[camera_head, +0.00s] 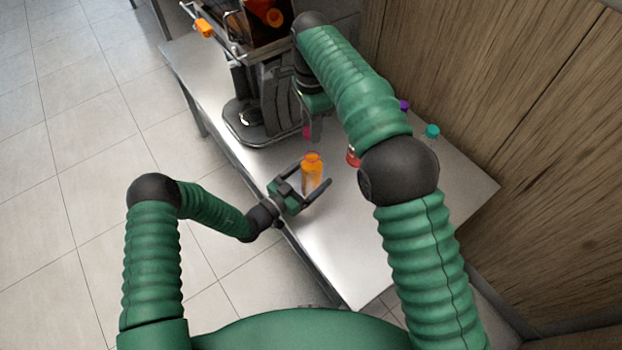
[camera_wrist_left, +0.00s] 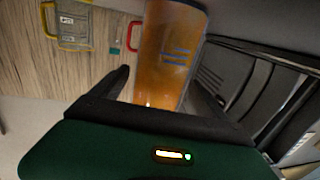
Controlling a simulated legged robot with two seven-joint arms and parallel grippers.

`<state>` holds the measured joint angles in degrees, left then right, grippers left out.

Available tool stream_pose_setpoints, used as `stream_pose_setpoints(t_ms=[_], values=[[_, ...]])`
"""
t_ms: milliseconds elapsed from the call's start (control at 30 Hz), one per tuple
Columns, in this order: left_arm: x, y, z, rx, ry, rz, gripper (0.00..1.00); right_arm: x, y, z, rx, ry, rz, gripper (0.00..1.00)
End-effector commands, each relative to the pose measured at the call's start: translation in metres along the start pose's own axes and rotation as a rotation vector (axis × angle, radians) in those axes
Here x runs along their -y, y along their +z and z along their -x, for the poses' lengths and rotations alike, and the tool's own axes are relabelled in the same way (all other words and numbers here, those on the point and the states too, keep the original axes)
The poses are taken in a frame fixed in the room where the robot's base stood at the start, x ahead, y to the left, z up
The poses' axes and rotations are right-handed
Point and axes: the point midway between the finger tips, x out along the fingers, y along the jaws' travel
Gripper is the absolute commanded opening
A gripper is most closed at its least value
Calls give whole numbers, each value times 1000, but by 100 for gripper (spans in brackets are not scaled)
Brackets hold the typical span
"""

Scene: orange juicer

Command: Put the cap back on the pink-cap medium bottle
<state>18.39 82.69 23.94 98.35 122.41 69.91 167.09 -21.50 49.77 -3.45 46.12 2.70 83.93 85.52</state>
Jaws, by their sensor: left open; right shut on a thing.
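The medium bottle (camera_head: 312,178), filled with orange juice, stands upright on the metal table with no cap on its neck. My left gripper (camera_head: 316,172) is open, with one finger on each side of the bottle. In the left wrist view the bottle (camera_wrist_left: 168,55) rises between the two fingers of the left gripper (camera_wrist_left: 163,88); contact cannot be told. The pink cap (camera_head: 306,132) is held by my right gripper (camera_head: 314,128), beyond the bottle in the head view. My right arm partly hides that gripper.
A dark juicer (camera_head: 262,112) with oranges stands on the table at the back left. A red cap (camera_head: 353,158), a purple cap (camera_head: 403,105) and a teal cap (camera_head: 432,131) show around my right arm. The table's front part (camera_head: 345,250) is clear. A wooden wall (camera_head: 500,130) stands at right.

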Motion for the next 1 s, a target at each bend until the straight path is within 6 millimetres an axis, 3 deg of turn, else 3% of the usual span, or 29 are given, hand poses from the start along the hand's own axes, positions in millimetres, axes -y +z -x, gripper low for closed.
stream_pose_setpoints(t_ms=[267, 867, 1000], values=[[0, 0, -1, 0, 0, 0, 82, 0, 0, 0, 0, 0, 0, 0], [0, 0, 0, 0, -1, 0, 3, 0, 0, 0, 0, 0, 0, 0], [0, 0, 0, 0, -1, 0, 0, 0, 0, 0, 0, 0, 0, 0]])
